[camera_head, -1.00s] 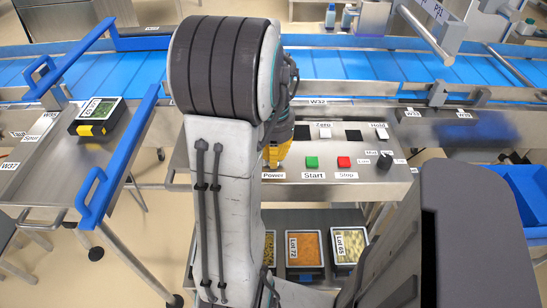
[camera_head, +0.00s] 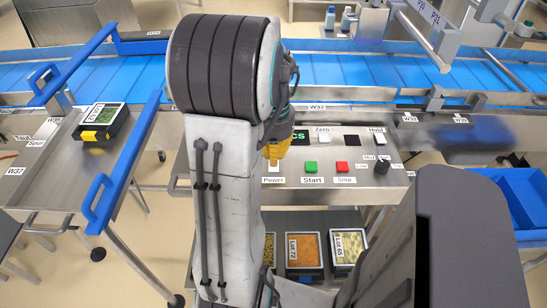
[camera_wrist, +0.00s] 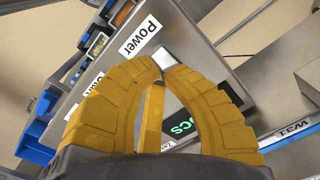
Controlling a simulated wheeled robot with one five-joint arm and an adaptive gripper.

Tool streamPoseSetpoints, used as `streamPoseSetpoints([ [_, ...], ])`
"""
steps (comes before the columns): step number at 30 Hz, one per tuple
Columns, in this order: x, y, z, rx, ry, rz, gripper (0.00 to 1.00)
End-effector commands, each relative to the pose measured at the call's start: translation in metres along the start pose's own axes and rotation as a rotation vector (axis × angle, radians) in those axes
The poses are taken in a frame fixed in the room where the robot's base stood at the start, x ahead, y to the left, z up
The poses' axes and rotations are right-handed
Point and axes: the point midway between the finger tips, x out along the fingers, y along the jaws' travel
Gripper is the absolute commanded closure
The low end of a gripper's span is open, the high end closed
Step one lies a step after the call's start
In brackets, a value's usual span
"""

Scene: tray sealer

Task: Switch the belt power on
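The control panel (camera_head: 225,170) is a grey sloped metal box in front of the belt (camera_head: 345,68). The pale power switch (camera_head: 273,167) shows above its "Power" label (camera_head: 273,181), at the panel's left. My yellow gripper (camera_head: 274,160) points down just over the switch. In the wrist view its curved fingers come together at the tips (camera_wrist: 158,60), with nothing clearly held. The pale switch (camera_wrist: 164,57) shows partly just past the tips. A dark display (camera_head: 301,132) on the panel shows green letters, partly hidden by my gripper. The display is also lit in the wrist view (camera_wrist: 183,123).
Right of the switch are a green Start button (camera_head: 311,166), a red Stop button (camera_head: 342,167) and a dark knob (camera_head: 382,167). Food trays (camera_head: 304,252) sit on a shelf below. A filled tray (camera_head: 102,120) stands on the left table.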

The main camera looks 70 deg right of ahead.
Motion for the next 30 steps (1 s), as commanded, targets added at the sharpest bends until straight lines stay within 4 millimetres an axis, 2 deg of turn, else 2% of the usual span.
streamPoseSetpoints([
  [1, -0.007, 0.000, 0.000, 0.000, 0.001, 0.000, 1.00],
  [15, -0.038, 0.000, 0.000, 0.000, 0.000, 0.000, 1.00],
  [30, -0.040, 0.000, 0.000, 0.000, 0.000, 0.000, 1.00],
])
